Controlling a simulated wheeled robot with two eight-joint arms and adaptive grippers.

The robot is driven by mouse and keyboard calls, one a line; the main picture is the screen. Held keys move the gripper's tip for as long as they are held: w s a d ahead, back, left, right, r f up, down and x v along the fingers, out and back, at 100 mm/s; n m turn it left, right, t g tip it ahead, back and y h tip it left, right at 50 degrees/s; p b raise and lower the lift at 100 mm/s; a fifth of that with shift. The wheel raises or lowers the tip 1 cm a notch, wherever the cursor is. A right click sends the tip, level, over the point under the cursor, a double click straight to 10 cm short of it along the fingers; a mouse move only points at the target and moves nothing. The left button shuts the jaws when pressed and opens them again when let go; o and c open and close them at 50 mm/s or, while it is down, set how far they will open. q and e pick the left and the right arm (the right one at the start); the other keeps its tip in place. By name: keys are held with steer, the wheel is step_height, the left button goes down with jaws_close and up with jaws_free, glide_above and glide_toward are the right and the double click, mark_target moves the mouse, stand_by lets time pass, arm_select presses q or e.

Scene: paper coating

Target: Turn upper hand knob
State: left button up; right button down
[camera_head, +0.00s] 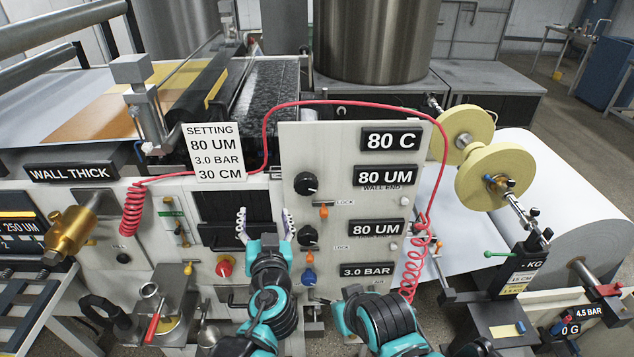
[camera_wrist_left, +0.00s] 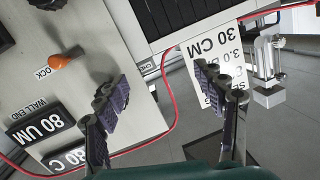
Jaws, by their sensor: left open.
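My left gripper (camera_head: 266,225) is open and empty, to the left of and lower than the upper knob. In the left wrist view my left gripper (camera_wrist_left: 160,95) has its fingers spread before the panel. There I cannot make out the upper knob; a finger overlaps that part of the panel. My right arm shows at the bottom, but its fingers do not.
An orange lock lever (camera_head: 323,211) is beside the knobs. A red coiled hose (camera_head: 415,262) hangs at the panel's right and loops over its top. A setting sign (camera_head: 214,153) stands at left. A red button (camera_head: 224,266) and a blue knob (camera_head: 308,277) are lower.

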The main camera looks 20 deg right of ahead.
mark_target(306, 188)
arm_select(q)
steer(key=s+d+r+m+t+h, duration=0.1)
steer(key=s+d+r+m+h, duration=0.15)
steer(key=d, duration=0.65)
steer(key=shift+n+h, duration=0.25)
steer(key=shift+n, duration=0.1)
steer(key=x, duration=0.8)
steer(key=shift+f, duration=0.35)
steer(key=c, duration=1.2)
